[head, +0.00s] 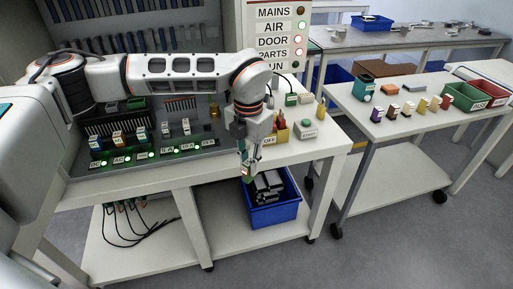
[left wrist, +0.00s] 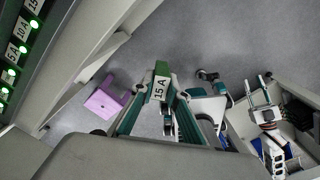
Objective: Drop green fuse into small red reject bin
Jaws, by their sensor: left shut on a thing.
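My left gripper (head: 246,172) hangs in front of the bench's front edge, above the blue bin on the lower shelf. It is shut on the green fuse (left wrist: 162,82), which is marked 15 A and sits between the fingertips in the left wrist view. A red bin (head: 497,95) stands on the cart at the far right, beside a green bin (head: 464,99). I cannot read a reject label on either. An arm-like part (left wrist: 267,115) shows in the left wrist view; its jaw state is unclear.
The fuse panel (head: 150,157) with green lights lies left on the bench (head: 190,175). The blue bin (head: 275,215) holds dark and grey parts. Several coloured fuses stand on the cart (head: 390,128). A floor gap separates bench and cart. A purple stool-like object (left wrist: 106,98) is on the floor.

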